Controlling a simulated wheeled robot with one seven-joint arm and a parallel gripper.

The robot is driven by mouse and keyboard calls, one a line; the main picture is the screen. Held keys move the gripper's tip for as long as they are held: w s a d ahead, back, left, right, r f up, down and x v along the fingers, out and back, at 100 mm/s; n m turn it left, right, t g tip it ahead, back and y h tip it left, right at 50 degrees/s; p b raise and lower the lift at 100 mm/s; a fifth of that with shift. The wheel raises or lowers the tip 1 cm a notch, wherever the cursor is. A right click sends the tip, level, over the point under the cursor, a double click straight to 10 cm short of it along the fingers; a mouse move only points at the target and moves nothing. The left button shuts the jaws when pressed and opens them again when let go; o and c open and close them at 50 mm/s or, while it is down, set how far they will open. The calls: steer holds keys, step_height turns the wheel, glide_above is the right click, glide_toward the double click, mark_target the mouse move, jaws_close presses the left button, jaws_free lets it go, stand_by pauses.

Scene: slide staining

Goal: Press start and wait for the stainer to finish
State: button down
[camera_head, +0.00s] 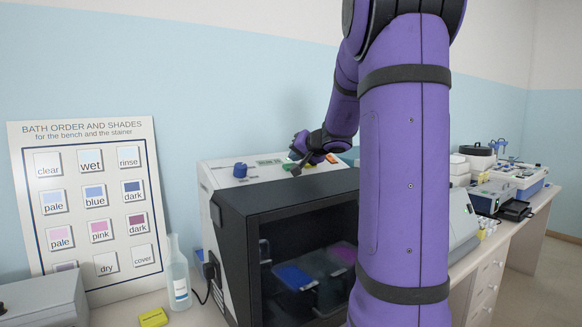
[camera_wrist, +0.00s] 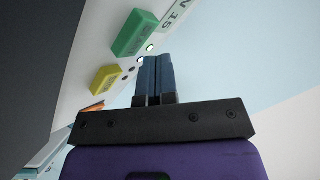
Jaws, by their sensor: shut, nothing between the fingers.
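The stainer (camera_head: 213,176) is a white box with a dark front window on the bench. Blue and pink baths show dimly inside. Its top carries a blue knob (camera_head: 240,170) and a small green-lit display. In the wrist view a green button (camera_wrist: 135,33), a yellow button (camera_wrist: 105,79) and part of an orange one sit on the white panel. Their labels are too blurred to read. My gripper (camera_wrist: 154,60) is shut and empty, its tips close to the panel beside the green button; contact cannot be told. In the head view my gripper (camera_head: 296,168) is over the stainer's top.
A bath-order chart (camera_head: 88,205) leans on the wall at left. A clear bottle (camera_head: 178,275) and a yellow block (camera_head: 153,317) stand left of the stainer. A grey box (camera_head: 45,301) is at front left. Other lab devices (camera_head: 490,195) crowd the bench at right.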

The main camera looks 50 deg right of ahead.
steer(key=shift+r, duration=0.1)
steer(key=r, duration=0.1)
steer(key=s+r, duration=0.1)
steer(key=r, duration=0.1)
steer(key=s+r, duration=0.1)
steer(key=shift+a+r, duration=0.2)
steer(key=shift+r, duration=0.1)
stand_by(0.4)
steer(key=shift+w, duration=0.1)
stand_by(0.6)
steer(key=s+a+n+g+y, duration=0.1)
steer(key=a, duration=0.7)
steer(key=s+a+f+n+g+y, duration=0.1)
steer(key=s+a+n+y, duration=0.1)
steer(key=a, duration=0.5)
steer(key=s+a+f+n+g+y, duration=0.1)
steer(key=s+a+n, duration=0.1)
steer(key=a, duration=0.6)
steer(key=shift+a+y, duration=0.3)
steer(key=s+a+f+n+g+h, duration=0.1)
steer(key=s+a+f, duration=0.3)
steer(key=s, duration=0.6)
steer(key=s+a+f+n+g+h, duration=0.1)
steer(key=s+a+f+n+g, duration=0.3)
steer(key=s+a, duration=0.4)
steer(key=shift+s+f+h, duration=0.3)
steer(key=shift+s+f, duration=0.05)
steer(key=shift+s, duration=0.5)
